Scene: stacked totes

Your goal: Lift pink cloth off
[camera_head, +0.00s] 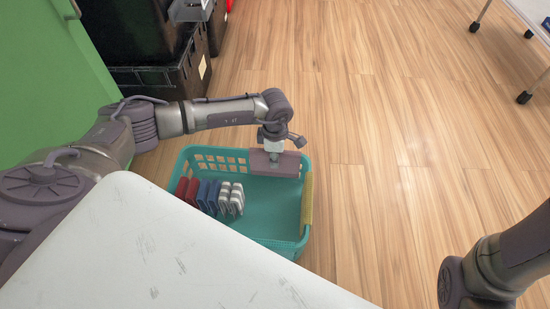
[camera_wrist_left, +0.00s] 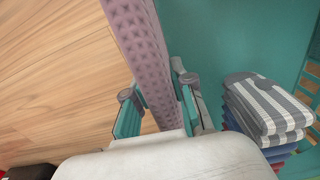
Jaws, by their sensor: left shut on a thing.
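My left gripper (camera_head: 274,150) reaches over the far side of a teal basket (camera_head: 262,228) and points down. It is shut on a pink cloth (camera_head: 259,163), a folded, upright slab that hangs near the basket's far rim. In the left wrist view the pink cloth (camera_wrist_left: 140,40) runs between the two fingers of my left gripper (camera_wrist_left: 160,103). I cannot tell whether the cloth's lower edge touches the basket. My right gripper is out of view; only part of my right arm shows at the lower right.
Grey-and-white striped cloths (camera_head: 231,198), blue cloths (camera_head: 208,196) and red cloths (camera_head: 187,190) stand in a row at the basket's left. A yellow handle (camera_head: 307,200) is on its right rim. A white surface (camera_head: 150,255) covers the near side. Black crates (camera_head: 165,80) stand behind.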

